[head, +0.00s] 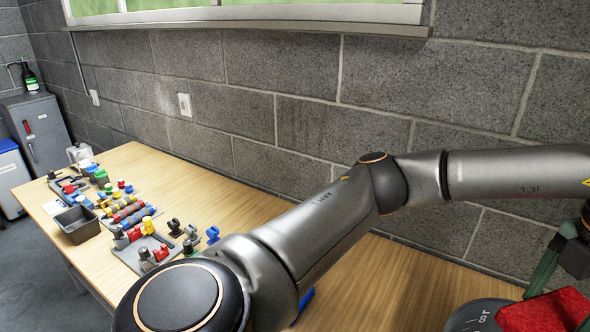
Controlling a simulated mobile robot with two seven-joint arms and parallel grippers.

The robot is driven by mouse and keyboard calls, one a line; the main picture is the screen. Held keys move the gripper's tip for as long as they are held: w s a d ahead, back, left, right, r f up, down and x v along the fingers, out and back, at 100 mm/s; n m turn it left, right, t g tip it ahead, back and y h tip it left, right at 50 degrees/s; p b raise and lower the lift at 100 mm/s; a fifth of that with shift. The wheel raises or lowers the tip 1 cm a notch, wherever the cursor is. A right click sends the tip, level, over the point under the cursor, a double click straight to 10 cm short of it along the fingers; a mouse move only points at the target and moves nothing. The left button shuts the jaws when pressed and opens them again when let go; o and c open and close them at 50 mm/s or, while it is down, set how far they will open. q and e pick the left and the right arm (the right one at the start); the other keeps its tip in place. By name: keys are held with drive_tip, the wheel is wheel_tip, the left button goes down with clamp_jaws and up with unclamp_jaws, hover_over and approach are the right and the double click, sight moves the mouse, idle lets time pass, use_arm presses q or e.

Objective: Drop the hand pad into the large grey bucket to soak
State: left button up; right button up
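A red, rough-textured pad (545,312), which looks like the hand pad, shows at the bottom right corner and is cut off by the frame edges. Part of a gripper with greenish fingers (560,262) reaches down to the pad at the right edge. It appears to be my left gripper, as my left arm crosses the view and leaves at the right. The fingertips are not clear, so its grip on the pad cannot be told. My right gripper is not seen. I cannot make out a large grey bucket.
A wooden table (240,200) runs along the block wall. Its left part holds several coloured fittings, a small dark bin (77,224) and a clear jug (80,154). A grey cabinet (38,130) with a green bottle (30,78) stands at far left. My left arm hides much of the table.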

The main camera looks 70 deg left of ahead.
use_arm(q)
wheel_tip(320, 180, down, 4)
drive_tip(key=shift+r+b, duration=0.2)
drive_tip(key=shift+b, duration=0.55)
drive_tip(key=shift+f+b, duration=0.4)
drive_tip(key=shift+f, duration=0.3)
drive_tip(key=o, duration=1.2)
wheel_tip(320, 180, up, 13)
drive_tip(key=shift+f, duration=0.2)
